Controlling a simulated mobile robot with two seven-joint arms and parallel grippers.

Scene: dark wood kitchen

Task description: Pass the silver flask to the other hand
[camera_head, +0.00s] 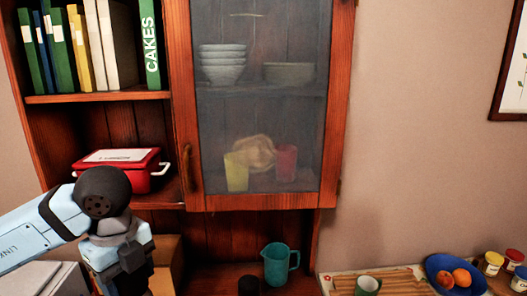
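No silver flask can be made out in the head view. My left arm comes in from the left, and its wrist points down at the lower left. My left gripper (128,282) is cut off by the bottom edge of the picture, so its fingertips and anything between them are hidden. My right gripper is not in view. A small dark round object (249,285) shows at the bottom edge beside the teal jug; I cannot tell what it is.
A teal jug (280,265) stands below the glass-door cabinet (260,200), whose door is shut. A red lidded box (115,172) sits on the left shelf.

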